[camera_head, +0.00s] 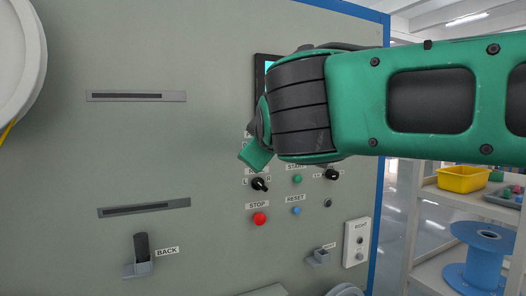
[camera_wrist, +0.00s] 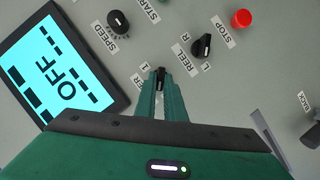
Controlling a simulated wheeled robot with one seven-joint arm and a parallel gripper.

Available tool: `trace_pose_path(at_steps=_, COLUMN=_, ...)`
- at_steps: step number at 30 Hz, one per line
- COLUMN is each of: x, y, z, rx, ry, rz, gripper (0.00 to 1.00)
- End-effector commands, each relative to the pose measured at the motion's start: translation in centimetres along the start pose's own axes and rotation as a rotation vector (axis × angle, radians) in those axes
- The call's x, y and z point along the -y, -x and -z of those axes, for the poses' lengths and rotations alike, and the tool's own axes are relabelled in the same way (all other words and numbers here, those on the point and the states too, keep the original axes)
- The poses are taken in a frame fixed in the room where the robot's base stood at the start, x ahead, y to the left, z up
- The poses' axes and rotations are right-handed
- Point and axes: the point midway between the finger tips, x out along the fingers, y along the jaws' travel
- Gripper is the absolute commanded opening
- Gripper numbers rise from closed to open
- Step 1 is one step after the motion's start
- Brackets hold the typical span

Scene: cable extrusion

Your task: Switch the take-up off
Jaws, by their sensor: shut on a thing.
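The panel carries a small black switch (camera_wrist: 160,71), seen between my fingertips in the wrist view. Its label is partly hidden, so I cannot read it in full. My gripper (camera_wrist: 160,80) is shut on this switch; in the head view its green finger (camera_head: 255,156) is at the panel, and my arm hides the switch. A display (camera_wrist: 62,72) in the wrist view reads OFF in large letters on cyan. In the head view most of the display is behind my arm.
Near my fingers are the REEL selector (camera_wrist: 202,46), the SPEED knob (camera_wrist: 118,22) and the red STOP button (camera_wrist: 241,19). Below in the head view are the green START button (camera_head: 297,179) and blue RESET button (camera_head: 296,211). The BACK lever (camera_head: 142,247) is lower left.

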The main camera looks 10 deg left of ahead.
Motion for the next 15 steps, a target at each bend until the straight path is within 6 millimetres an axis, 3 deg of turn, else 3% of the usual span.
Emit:
trace_pose_path(at_steps=2, x=0.18, y=-0.24, z=-0.58, rx=0.013, ry=0.003, rz=0.004, gripper=0.0)
trace_pose_path(at_steps=3, x=0.18, y=-0.24, z=-0.58, rx=0.013, ry=0.003, rz=0.004, gripper=0.14)
trace_pose_path(at_steps=5, x=0.16, y=-0.22, z=-0.51, rx=0.012, ry=0.003, rz=0.003, gripper=0.28)
trace_pose_path(at_steps=15, x=0.05, y=0.13, z=-0.16, rx=0.004, ry=0.0, rz=0.001, gripper=0.28)
